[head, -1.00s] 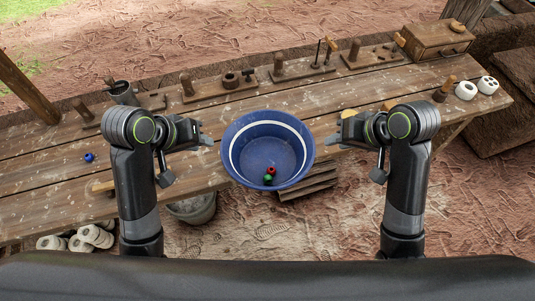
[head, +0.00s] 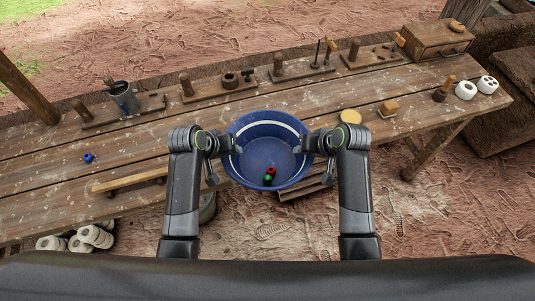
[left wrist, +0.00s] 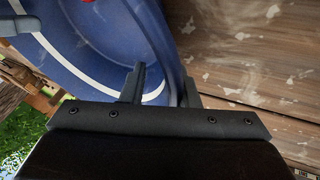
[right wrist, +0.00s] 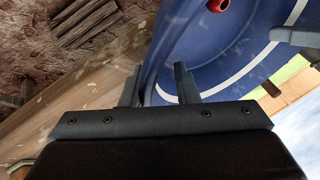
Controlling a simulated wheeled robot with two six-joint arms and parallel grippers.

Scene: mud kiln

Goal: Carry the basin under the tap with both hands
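A blue basin (head: 263,158) with a white band inside its rim stands at the front edge of the wooden table. A small red thing (head: 271,170) and a small green thing (head: 267,179) lie inside it. My left gripper (head: 233,148) is at the basin's left rim, and my right gripper (head: 307,147) is at its right rim. In the left wrist view the open fingers (left wrist: 161,90) stand either side of the basin wall (left wrist: 165,45). In the right wrist view the open fingers (right wrist: 158,88) also straddle the wall. I see no tap in these views.
A blue bead (head: 88,157) and a wooden stick (head: 130,180) lie at left. A yellow round piece (head: 350,117) sits right of the basin.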

